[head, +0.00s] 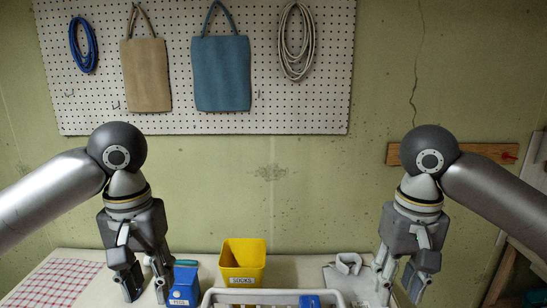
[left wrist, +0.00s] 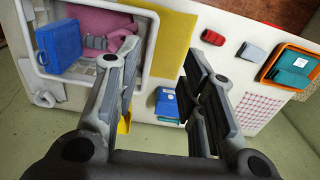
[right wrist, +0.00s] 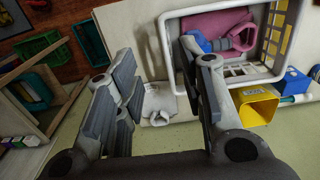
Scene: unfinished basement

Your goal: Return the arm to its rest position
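My left gripper (head: 145,286) hangs fingers down above the left part of the white table, close to a small blue box (head: 183,290). In the left wrist view its fingers (left wrist: 160,75) are apart with nothing gripped between them. My right gripper (head: 399,288) hangs fingers down at the right, beside a grey-white folded item (head: 348,263). In the right wrist view its fingers (right wrist: 158,65) are apart and empty. Both arms come in from the sides and bend down at the wrist.
A labelled yellow bin (head: 242,276) stands between the grippers. A white basket (right wrist: 170,60) holds pink cloth (right wrist: 218,23) and blue things. A checked cloth (head: 58,283) lies at left. Bags hang on the pegboard (head: 270,100) behind. Crates (right wrist: 38,45) stand beyond the table.

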